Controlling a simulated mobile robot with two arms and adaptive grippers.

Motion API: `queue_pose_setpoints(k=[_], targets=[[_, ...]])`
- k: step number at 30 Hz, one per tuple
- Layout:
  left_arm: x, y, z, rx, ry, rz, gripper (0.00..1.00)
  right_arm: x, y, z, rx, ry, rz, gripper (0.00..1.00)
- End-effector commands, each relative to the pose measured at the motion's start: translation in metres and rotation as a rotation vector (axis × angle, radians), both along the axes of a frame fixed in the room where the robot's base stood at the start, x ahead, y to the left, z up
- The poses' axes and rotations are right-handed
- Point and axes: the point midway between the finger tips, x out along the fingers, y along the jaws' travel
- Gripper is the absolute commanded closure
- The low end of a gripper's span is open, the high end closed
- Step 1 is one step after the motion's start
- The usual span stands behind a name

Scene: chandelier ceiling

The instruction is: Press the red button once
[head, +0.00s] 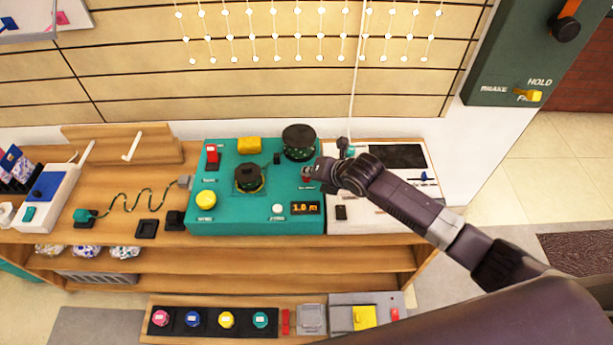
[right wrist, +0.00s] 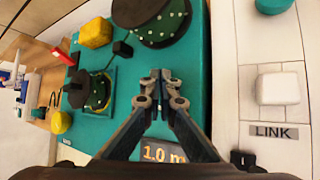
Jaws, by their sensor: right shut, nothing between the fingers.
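A teal control panel (head: 230,218) stands on the wooden counter. A red switch (head: 212,156) is at the panel's upper left. My left gripper is not in view.
The panel also has a dark green drum (head: 299,142), a second dark knob (head: 248,178), a yellow button (head: 206,200) and a display reading 1.0 m (head: 305,208). A white panel (head: 370,215) adjoins on the right. A lower shelf holds several coloured buttons (head: 227,320).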

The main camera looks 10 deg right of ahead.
Motion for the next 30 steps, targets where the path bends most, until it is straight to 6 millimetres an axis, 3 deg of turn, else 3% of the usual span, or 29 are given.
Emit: queue_pose_setpoints(k=[17, 30], targets=[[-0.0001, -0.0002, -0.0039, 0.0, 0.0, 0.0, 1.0, -0.0004, -0.0003, -0.0078, -0.002, 0.001, 0.0, 1.0], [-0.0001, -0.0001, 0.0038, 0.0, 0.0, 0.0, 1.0, -0.0009, -0.0002, -0.0005, -0.002, 0.002, 0.001, 1.0]])
